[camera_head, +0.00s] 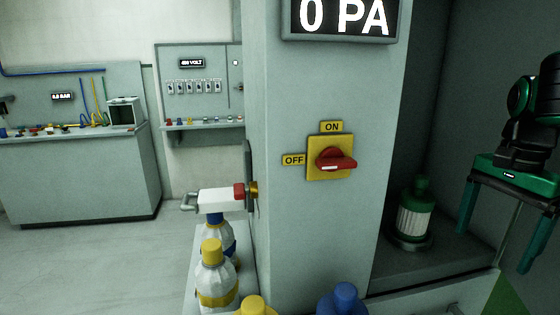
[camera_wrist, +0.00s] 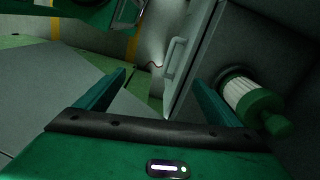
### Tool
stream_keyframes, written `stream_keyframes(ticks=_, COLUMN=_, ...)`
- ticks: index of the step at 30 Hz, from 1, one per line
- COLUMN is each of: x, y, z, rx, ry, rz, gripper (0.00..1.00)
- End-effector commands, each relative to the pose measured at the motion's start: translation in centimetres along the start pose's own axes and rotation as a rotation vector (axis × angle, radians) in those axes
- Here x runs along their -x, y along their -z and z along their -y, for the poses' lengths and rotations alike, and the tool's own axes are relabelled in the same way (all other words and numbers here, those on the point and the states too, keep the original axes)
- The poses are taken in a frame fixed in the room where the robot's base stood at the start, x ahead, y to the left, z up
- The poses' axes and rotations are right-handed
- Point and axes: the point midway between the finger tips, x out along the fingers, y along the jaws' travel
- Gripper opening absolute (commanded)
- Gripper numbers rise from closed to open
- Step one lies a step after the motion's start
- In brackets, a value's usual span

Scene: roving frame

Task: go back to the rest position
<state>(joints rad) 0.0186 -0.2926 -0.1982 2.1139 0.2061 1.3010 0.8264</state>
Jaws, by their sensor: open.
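My gripper (camera_head: 498,230) is at the right in the head view, with its two green fingers apart and nothing between them. In the wrist view my gripper (camera_wrist: 165,95) also shows open and empty. The same green-capped bottle (camera_wrist: 250,100) shows at the right in the wrist view, beside the right finger.
A grey column carries a red rotary switch (camera_head: 336,162) pointing sideways and a "0 PA" display (camera_head: 345,18). Blue- and yellow-capped bottles stand at its foot, such as a yellow-capped one (camera_head: 214,275). A workbench (camera_head: 75,180) stands at the left; the floor (camera_head: 120,260) before it is clear.

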Motion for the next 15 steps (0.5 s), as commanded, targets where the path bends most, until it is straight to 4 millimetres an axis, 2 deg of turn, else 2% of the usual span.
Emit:
stream_keyframes(ticks=5, x=-4.5, y=-0.5, z=-5.4, rx=0.231, ry=-0.001, rz=0.005, gripper=0.87)
stream_keyframes(ticks=9, x=-8.3, y=-1.7, z=-9.6, rx=0.44, ry=0.002, rz=0.008, gripper=0.87)
stream_keyframes(ticks=15, x=-11.7, y=-3.2, z=-12.9, rx=0.632, ry=0.005, rz=0.009, gripper=0.87)
